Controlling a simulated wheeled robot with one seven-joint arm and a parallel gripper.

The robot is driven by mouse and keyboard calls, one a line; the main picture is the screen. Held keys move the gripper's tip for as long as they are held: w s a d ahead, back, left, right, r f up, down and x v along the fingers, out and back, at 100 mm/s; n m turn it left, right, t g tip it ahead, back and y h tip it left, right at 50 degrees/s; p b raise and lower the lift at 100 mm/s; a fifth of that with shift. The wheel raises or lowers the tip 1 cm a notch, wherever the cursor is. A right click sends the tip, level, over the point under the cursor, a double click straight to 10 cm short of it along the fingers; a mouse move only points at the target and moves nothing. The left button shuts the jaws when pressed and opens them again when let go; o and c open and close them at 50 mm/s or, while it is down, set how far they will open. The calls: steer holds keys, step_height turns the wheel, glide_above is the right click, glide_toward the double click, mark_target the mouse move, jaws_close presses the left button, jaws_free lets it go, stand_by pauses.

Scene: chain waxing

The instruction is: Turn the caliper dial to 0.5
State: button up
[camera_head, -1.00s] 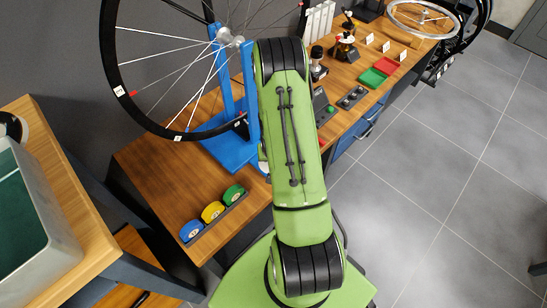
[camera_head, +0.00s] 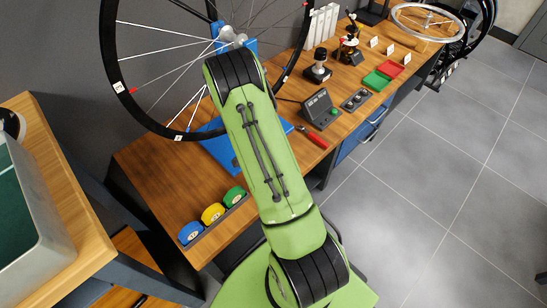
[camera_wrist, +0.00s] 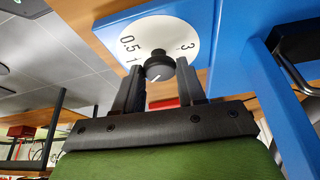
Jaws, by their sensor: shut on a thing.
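The caliper dial (camera_wrist: 205,28) is a white round face on a blue panel in the wrist view. The marks 0.5, 1 and 3 are readable; other marks are covered. Its black knob (camera_wrist: 160,68) stands between the two dark fingers of my gripper (camera_wrist: 159,72), which is shut on it. A short white line on the knob points down and to the left; I cannot tell which number it meets. In the head view my green arm hides the dial and my gripper. The blue truing stand (camera_head: 219,152) shows partly behind my arm.
A spoked wheel (camera_head: 120,110) stands in the stand. Blue, yellow and green rolls (camera_head: 213,214) sit in a tray at the bench's front. A grey device (camera_head: 319,108), a red-handled tool (camera_head: 312,136) and red and green trays (camera_head: 376,78) lie to the right.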

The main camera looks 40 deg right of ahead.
steer(key=m, duration=0.2)
steer(key=m+g, duration=0.1)
steer(key=m, duration=0.1)
steer(key=m+g+y, duration=0.1)
steer(key=m, duration=0.1)
steer(key=shift+w, duration=0.25)
steer(key=m, duration=0.3)
steer(key=m+g+y, duration=0.1)
steer(key=m, duration=0.1)
steer(key=shift+w+d+m+g+y, duration=0.1)
steer(key=shift+d+m+g+y, duration=0.05)
steer(key=shift+m+g+y, duration=0.2)
steer(key=shift+m, duration=0.25)
steer(key=o, duration=1.1)
steer(key=shift+c, duration=0.2)
step_height(320, 180, up, 10)
steer(key=p, duration=0.3)
